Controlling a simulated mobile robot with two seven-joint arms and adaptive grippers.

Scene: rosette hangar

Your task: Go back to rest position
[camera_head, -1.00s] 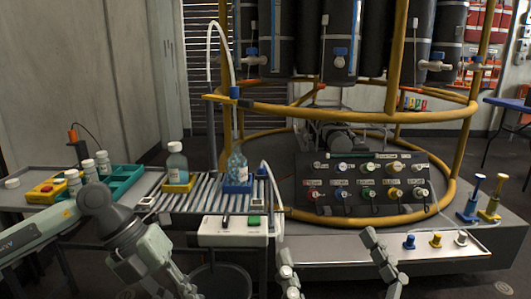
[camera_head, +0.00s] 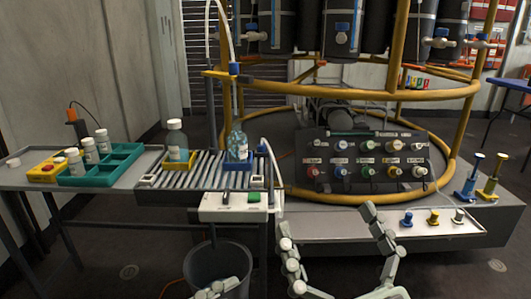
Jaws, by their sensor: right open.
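My right gripper (camera_head: 328,226) is at the bottom centre-right of the head view. Its two fingers point away from me and stand wide apart, with nothing between them. It is in front of the grey platform's white panel, apart from the objects there. Of my left gripper, only a small light-grey part (camera_head: 222,289) shows at the bottom edge, in front of the dark bucket. Its jaws cannot be made out. No object shows in either gripper.
A roller conveyor (camera_head: 205,172) bears two bottles in yellow and blue holders. A teal tray (camera_head: 125,165) with white-capped vials stands left. A dark bucket (camera_head: 196,268) is below the conveyor. A yellow round frame (camera_head: 410,94) surrounds a connector panel (camera_head: 330,185). Floor shows at lower left.

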